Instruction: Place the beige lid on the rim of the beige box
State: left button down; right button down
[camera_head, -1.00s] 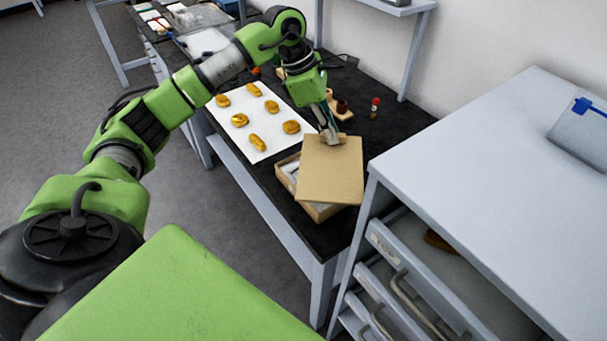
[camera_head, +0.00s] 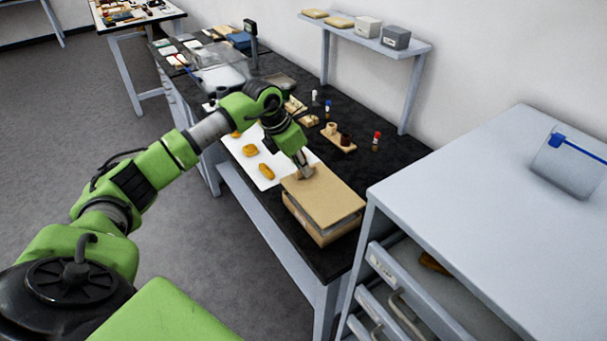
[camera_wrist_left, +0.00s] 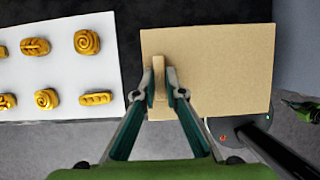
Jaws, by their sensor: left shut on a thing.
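The beige lid (camera_head: 330,198) is a flat board lying level over the beige box (camera_head: 318,232) on the black bench. In the left wrist view the fingers (camera_wrist_left: 160,78) pinch the handle, and the lid (camera_wrist_left: 220,65) hides the box. My right gripper is not in view.
A white sheet (camera_head: 248,171) with golden pieces (camera_head: 266,172) lies left of the box. A wooden holder (camera_head: 338,139) and a red-capped vial (camera_head: 376,141) stand behind. A grey cabinet (camera_head: 480,190) with open drawers stands close on the right.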

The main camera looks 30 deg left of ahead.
aim_at(303, 176)
pick_arm(q)
notch_tip(303, 176, down, 2)
jog(key=shift+s+f+p, duration=0.1)
jog(key=shift+f+p, duration=0.1)
jog(key=shift+p, duration=0.2)
jog(key=shift+f, duration=0.35)
jog(key=c, duration=2.1)
grip_release()
jog(key=shift+r, duration=0.1)
jog(key=b+v, duration=0.3)
jog(key=v, duration=0.9)
jog(key=shift+b, duration=0.3)
